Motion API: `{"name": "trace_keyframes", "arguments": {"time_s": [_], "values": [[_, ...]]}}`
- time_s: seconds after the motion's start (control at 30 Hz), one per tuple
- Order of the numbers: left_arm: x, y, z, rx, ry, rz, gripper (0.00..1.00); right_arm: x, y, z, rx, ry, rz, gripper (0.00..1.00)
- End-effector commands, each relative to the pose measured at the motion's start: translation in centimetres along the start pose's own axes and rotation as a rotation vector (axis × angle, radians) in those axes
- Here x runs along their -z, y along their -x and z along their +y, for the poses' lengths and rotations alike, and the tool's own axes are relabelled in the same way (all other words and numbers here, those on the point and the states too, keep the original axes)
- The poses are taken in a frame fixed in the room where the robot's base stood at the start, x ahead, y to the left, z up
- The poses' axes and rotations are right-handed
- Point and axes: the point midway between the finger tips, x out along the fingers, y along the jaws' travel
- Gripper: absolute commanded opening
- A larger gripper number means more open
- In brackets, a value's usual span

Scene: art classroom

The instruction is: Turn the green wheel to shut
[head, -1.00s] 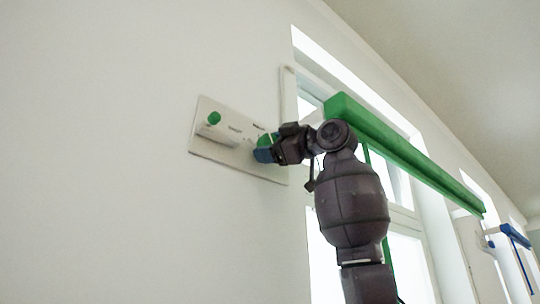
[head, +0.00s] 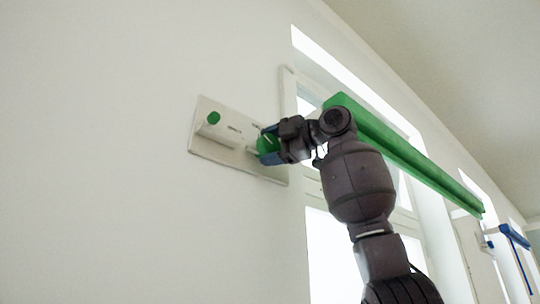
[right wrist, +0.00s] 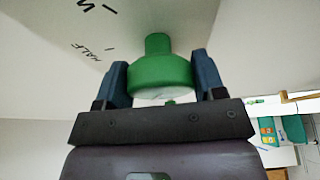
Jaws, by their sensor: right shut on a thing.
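The green wheel (head: 267,143) is mounted at the right end of a white panel (head: 215,151) on the wall. My right gripper (head: 268,151) is at the wheel, its blue fingers on either side of the rim. In the right wrist view the wheel (right wrist: 160,74) sits between the two fingers of the right gripper (right wrist: 162,82), which is shut on it. Panel marks, one reading "HALF", show to the wheel's left there. A smaller green knob (head: 213,118) is on a white piece at the panel's left. My left gripper is not in view.
A long green beam (head: 400,148) runs along the window (head: 325,240) to the right of the panel, behind my right arm. A blue fitting (head: 514,236) stands farther right. The wall (head: 110,150) left of the panel is bare.

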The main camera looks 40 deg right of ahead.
Motion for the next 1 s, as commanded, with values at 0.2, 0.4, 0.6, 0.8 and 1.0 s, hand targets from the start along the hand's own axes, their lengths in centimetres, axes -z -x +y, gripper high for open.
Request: {"name": "trace_keyframes", "arguments": {"time_s": [0.2, 0.4, 0.6, 0.8, 1.0], "values": [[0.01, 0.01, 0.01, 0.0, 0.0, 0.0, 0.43, 0.04, 0.05, 0.05, 0.004, 0.015, 0.0, 0.4], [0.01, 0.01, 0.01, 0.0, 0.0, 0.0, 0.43, 0.04, 0.05, 0.04, 0.004, 0.015, 0.0, 0.4], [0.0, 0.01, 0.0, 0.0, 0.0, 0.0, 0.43, 0.04, 0.03, 0.02, 0.004, 0.014, 0.0, 0.85], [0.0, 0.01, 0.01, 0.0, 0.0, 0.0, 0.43, 0.02, 0.01, 0.0, 0.005, 0.013, 0.0, 0.88], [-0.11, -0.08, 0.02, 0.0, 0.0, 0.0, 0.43, 0.02, 0.57, -0.01, 0.004, 0.013, -0.001, 0.88]]}}
